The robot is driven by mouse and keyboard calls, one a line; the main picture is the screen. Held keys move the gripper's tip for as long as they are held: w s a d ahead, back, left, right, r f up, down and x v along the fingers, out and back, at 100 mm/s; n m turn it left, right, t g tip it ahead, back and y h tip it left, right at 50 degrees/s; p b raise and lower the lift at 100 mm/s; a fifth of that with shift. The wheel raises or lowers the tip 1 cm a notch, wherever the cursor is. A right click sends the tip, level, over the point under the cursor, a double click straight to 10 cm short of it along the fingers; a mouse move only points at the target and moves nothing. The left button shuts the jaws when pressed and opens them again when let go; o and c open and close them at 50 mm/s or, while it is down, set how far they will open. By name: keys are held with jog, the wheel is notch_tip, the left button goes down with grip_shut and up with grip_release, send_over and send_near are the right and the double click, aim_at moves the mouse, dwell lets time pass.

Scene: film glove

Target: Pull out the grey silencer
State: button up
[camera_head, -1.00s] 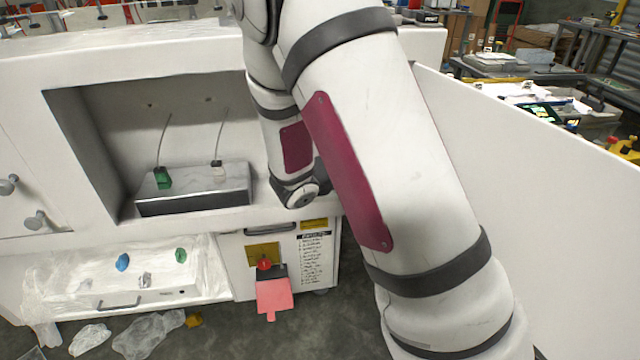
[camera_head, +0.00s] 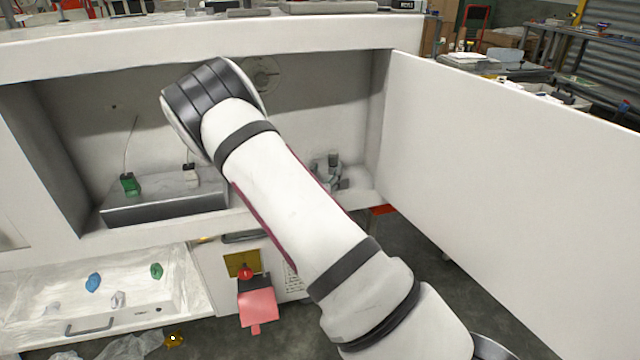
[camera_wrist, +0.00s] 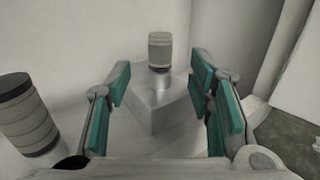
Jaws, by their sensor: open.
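In the wrist view, a small grey banded cylinder, apparently the silencer (camera_wrist: 160,50), stands upright on a pale metal block (camera_wrist: 152,105). My gripper (camera_wrist: 160,75) is open, its teal-padded fingers on either side of the picture with the silencer in line beyond the gap. The fingers do not appear to touch it. In the head view, a small grey cylinder, likely the same silencer (camera_head: 333,158), shows in the right part of the recess, just right of my forearm. My arm hides most of my gripper there.
A larger dark-topped banded cylinder (camera_wrist: 27,115) stands at left in the wrist view. The white cabinet's open door (camera_head: 500,190) is on the right. A grey box (camera_head: 165,208) with a green-tagged wire (camera_head: 130,185) sits at the recess's left. A red flap (camera_head: 257,308) hangs below.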

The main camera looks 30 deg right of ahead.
aim_at(332, 161)
jog(key=b+x, duration=0.1)
jog(key=x, duration=0.6)
jog(key=shift+w+d, duration=0.2)
grip_shut()
